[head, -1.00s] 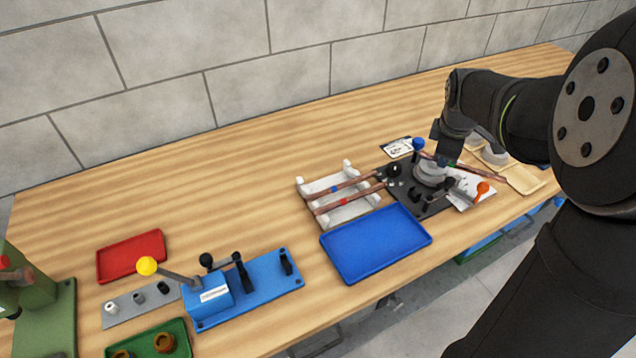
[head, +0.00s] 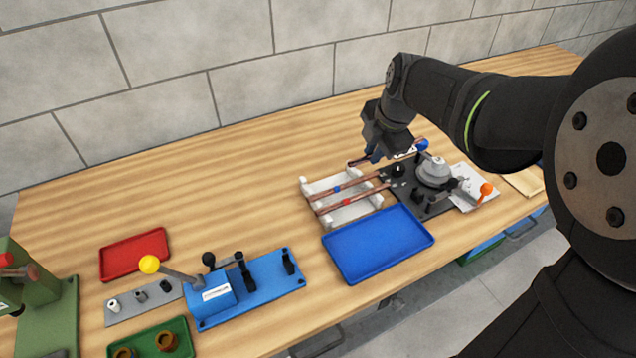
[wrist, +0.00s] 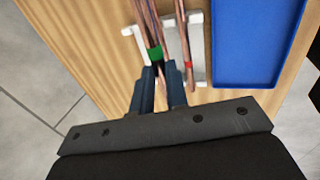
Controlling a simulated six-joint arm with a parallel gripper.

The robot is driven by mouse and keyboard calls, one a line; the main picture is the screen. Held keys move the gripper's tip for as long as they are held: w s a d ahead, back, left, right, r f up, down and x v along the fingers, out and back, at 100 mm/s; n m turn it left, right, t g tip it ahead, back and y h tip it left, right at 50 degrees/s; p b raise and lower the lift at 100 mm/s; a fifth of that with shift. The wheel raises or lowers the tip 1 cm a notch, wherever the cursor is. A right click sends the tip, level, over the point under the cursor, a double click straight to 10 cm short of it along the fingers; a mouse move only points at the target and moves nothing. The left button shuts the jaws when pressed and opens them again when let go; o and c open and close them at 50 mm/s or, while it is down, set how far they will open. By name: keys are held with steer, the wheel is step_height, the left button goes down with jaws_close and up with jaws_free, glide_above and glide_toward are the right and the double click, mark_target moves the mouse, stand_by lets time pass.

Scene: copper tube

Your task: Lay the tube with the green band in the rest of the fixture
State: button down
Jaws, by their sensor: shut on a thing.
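My gripper (head: 374,154) is shut on a copper tube, with its green band (wrist: 154,53) just beyond the fingertips in the wrist view. In the head view part of this tube shows beside the fingers, above the back of the white rest (head: 360,212); its green band is hidden there. The held tube looks apart from the rest, though the gap is hard to judge. Two other copper tubes lie across the rest, one with a blue band (head: 337,189) and one with a red band (head: 346,202). The red band also shows in the wrist view (wrist: 188,64).
A dark plate (head: 432,208) with a grey round former (head: 434,172) and levers stands right of the rest, close to the tube ends. A blue tray (head: 378,243) lies in front. A blue lever device (head: 250,287) and a red tray (head: 135,255) are at left. The table behind the rest is clear.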

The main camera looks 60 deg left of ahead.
steer(key=shift+s+a+f, duration=1.35)
steer(key=shift+s+f, duration=0.05)
steer(key=shift+f, duration=0.35)
steer(key=shift+s+a+f, duration=1.35)
steer(key=shift+f, duration=0.45)
steer(key=shift+s+a+f, duration=1.35)
steer(key=shift+s+f, duration=0.05)
steer(key=shift+f, duration=0.35)
steer(key=c, duration=1.8)
jaws_free()
steer(key=shift+f, duration=0.2)
steer(key=shift+c, duration=0.2)
steer(key=o, duration=0.4)
steer(key=shift+o, duration=0.2)
steer(key=v, duration=1.6)
steer(key=shift+a+r, duration=0.25)
steer(key=shift+r, duration=0.25)
steer(key=shift+o, duration=0.4)
steer(key=shift+d+r, duration=0.1)
steer(key=shift+r, duration=0.25)
